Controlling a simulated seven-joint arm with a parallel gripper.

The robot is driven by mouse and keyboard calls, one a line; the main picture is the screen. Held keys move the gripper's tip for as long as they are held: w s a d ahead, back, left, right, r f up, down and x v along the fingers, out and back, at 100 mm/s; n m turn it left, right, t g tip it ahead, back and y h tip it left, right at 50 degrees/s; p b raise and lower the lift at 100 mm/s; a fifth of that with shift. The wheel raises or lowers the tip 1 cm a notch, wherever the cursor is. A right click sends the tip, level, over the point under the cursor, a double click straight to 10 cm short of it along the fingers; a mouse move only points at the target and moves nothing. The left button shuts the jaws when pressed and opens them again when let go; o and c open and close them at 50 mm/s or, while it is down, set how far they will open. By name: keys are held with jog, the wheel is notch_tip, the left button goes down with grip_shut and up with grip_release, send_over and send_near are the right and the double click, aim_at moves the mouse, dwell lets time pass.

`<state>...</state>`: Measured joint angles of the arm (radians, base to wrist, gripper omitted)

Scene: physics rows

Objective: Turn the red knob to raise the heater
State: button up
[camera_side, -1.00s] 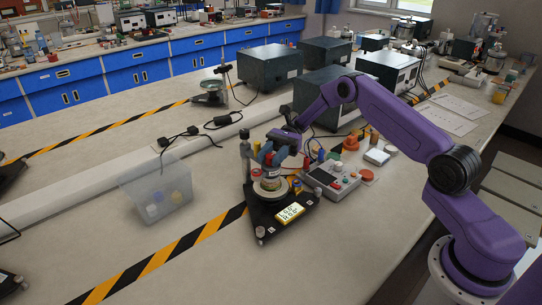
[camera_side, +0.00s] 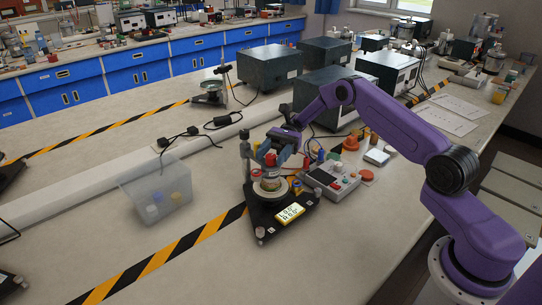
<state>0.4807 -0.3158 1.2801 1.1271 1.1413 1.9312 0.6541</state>
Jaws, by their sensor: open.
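A dark triangular stand (camera_side: 262,222) with a lit yellow display (camera_side: 290,213) stands on the bench in the middle. On it sits a pale round piece (camera_side: 270,184) with a small red part (camera_side: 270,159) on top, which looks like the red knob. My gripper (camera_side: 273,153) is open, pointing down at the red part. Its fingers are close to the red part, but I cannot tell whether they touch it. The gripper hides some of the top. I cannot make out which part is the heater.
A grey control box (camera_side: 331,181) with coloured buttons stands just right of the stand. A clear bin (camera_side: 155,194) holding small coloured items is to the left. Dark instrument boxes (camera_side: 270,67) stand behind.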

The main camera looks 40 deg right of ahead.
notch_tip(320, 180, up, 7)
jog(key=d, duration=0.2)
jog(key=shift+w, duration=0.4)
jog(key=shift+o, duration=0.3)
notch_tip(320, 180, up, 12)
jog(key=n+t+h, duration=0.5)
jog(key=t+h, duration=0.2)
jog(key=h, duration=1)
send_over(271, 156)
notch_tip(271, 156, down, 18)
jog(key=shift+a+r, duration=0.1)
jog(key=shift+r, duration=0.15)
